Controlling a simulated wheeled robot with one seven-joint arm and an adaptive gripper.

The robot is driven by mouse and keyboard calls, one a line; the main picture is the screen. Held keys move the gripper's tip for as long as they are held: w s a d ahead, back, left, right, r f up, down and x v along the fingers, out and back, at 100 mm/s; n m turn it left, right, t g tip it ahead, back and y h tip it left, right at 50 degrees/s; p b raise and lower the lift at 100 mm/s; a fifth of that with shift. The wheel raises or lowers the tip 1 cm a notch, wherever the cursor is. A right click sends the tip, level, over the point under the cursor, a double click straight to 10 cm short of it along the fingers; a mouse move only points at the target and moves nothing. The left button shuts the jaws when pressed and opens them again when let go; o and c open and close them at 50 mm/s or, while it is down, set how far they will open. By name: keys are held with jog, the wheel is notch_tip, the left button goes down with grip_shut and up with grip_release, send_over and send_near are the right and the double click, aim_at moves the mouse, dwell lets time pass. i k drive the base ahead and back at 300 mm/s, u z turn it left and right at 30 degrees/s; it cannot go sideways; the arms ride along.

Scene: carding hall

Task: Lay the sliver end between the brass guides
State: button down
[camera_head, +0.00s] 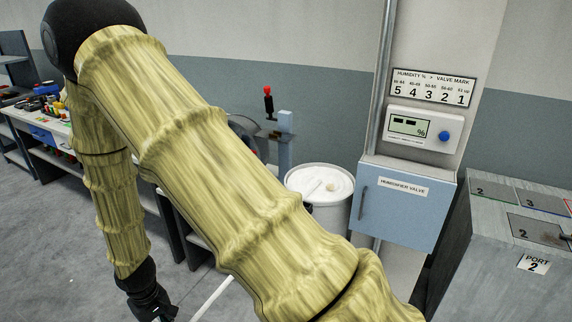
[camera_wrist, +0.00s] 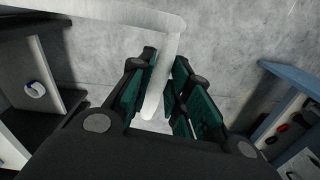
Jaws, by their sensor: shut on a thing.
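The sliver is a soft white rope. In the wrist view the sliver (camera_wrist: 155,98) hangs bent between the teal pads of my gripper (camera_wrist: 163,78), which is shut on it; the rest runs off to the upper left. In the head view my gripper (camera_head: 155,310) is at the bottom edge, low beside the bench, and a white length of sliver (camera_head: 212,297) shows to its right, partly behind my arm. A white can (camera_head: 331,217) stands behind my arm with white coiled material on top. I cannot make out the brass guides in either view; my arm hides much of the middle.
A cluttered workbench (camera_head: 45,127) stands at left. A red-and-black lever (camera_head: 268,103) rises behind my arm. The blue humidifier valve box (camera_head: 405,207) is on a column under a humidity display (camera_head: 409,127). A grey cabinet marked port 2 (camera_head: 490,240) is at right. Bare floor (camera_head: 50,240) lies lower left.

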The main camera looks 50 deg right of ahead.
aim_at(272, 135)
jog(key=k, duration=0.2)
jog(key=z, duration=1.65)
jog(key=i, duration=0.1)
jog(key=u, duration=0.1)
